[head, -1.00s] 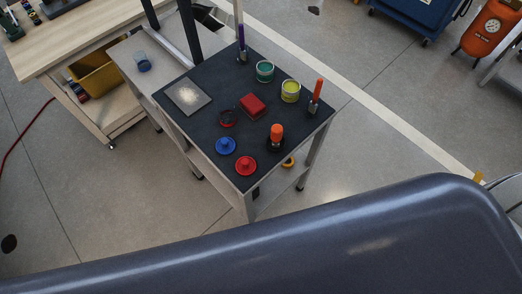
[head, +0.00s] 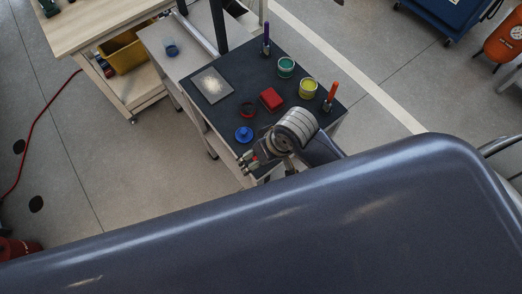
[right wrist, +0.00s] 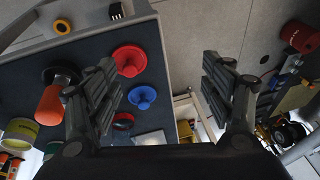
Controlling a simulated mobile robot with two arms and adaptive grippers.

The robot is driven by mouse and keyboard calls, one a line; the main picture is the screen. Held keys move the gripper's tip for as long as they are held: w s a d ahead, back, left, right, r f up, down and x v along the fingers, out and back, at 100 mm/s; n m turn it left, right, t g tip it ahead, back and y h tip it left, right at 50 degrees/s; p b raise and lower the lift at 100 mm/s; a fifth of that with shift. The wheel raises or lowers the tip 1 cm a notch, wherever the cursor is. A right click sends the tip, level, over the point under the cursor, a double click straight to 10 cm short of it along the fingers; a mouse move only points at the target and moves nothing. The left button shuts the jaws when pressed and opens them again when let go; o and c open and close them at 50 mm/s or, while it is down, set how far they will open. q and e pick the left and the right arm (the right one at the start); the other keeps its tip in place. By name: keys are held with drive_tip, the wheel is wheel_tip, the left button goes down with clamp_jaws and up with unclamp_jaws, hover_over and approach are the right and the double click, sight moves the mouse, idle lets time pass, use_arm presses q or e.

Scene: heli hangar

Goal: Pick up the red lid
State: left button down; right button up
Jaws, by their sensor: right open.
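The red lid (right wrist: 130,60), a round disc with a knob, lies on the dark top of the cart (head: 221,117). In the head view the right gripper (head: 248,161) is over the cart's near edge, by the blue lid (head: 244,134). The blue lid is also in the right wrist view (right wrist: 142,97), beside the red lid. My left gripper is not in view.
An orange-handled piece (right wrist: 54,98) is left of the red lid in the wrist view. A workbench (head: 85,25) stands left.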

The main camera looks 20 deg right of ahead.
drive_tip(key=w+g+h, duration=0.1)
drive_tip(key=w+d+r+h, duration=0.1)
drive_tip(key=w, duration=0.1)
drive_tip(key=w+d+g, duration=0.1)
drive_tip(key=w, duration=0.1)
drive_tip(key=shift+d+r+m+g+h+p, duration=0.15)
drive_tip(key=shift+r+m+g+h+p, duration=0.15)
drive_tip(key=shift+r+m+h+p, duration=0.1)
wheel_tip(320, 180, down, 5)
drive_tip(key=shift+f, duration=0.1)
drive_tip(key=shift+w+f+p, duration=0.1)
drive_tip(key=shift+f+p, duration=0.7)
drive_tip(key=shift+f, duration=1.8)
drive_tip(key=shift+c, duration=0.5)
drive_tip(key=c, duration=0.8)
